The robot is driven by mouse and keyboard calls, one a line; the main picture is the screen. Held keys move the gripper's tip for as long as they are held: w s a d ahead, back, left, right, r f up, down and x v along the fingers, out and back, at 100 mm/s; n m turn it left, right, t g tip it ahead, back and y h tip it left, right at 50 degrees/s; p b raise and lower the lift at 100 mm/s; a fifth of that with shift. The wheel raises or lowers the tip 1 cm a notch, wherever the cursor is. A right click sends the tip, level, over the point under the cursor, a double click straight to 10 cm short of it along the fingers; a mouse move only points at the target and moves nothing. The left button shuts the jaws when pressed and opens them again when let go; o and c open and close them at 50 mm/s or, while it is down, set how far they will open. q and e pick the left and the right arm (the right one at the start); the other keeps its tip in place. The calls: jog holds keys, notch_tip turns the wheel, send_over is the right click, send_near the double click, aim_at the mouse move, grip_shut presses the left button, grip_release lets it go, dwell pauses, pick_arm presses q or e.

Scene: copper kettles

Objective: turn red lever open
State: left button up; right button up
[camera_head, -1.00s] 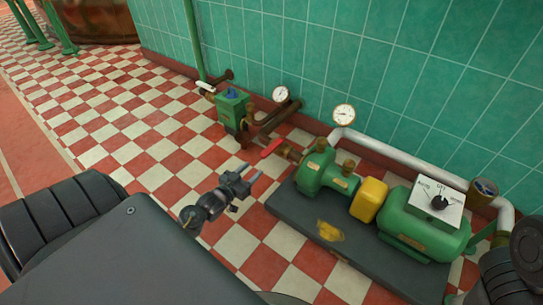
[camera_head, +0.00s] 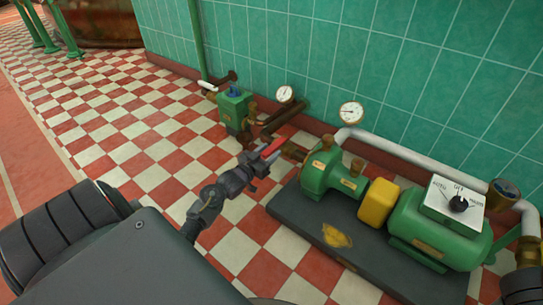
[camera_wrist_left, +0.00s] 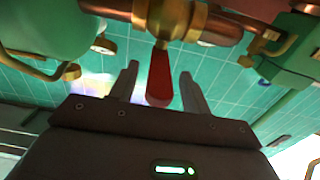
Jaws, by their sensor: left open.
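The red lever (camera_head: 271,149) sits on a brass valve in the copper pipe to the left of the green pump. In the left wrist view the red lever (camera_wrist_left: 159,78) hangs from the brass valve body (camera_wrist_left: 170,18) and its free end lies between my fingers. My left gripper (camera_head: 264,155) is at the lever, its fingers on either side of it. In the left wrist view my left gripper (camera_wrist_left: 158,80) is open, with a gap between each finger and the lever. My right gripper is not in view.
The green pump (camera_head: 322,170), yellow coupling (camera_head: 378,203) and green motor (camera_head: 432,228) stand on a dark base plate (camera_head: 290,214) to the right. A green box (camera_head: 233,108) and two gauges are near the tiled wall.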

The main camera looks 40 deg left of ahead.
pick_arm(q)
jog(key=shift+w, duration=0.65)
jog(key=shift+d, duration=0.1)
grip_shut()
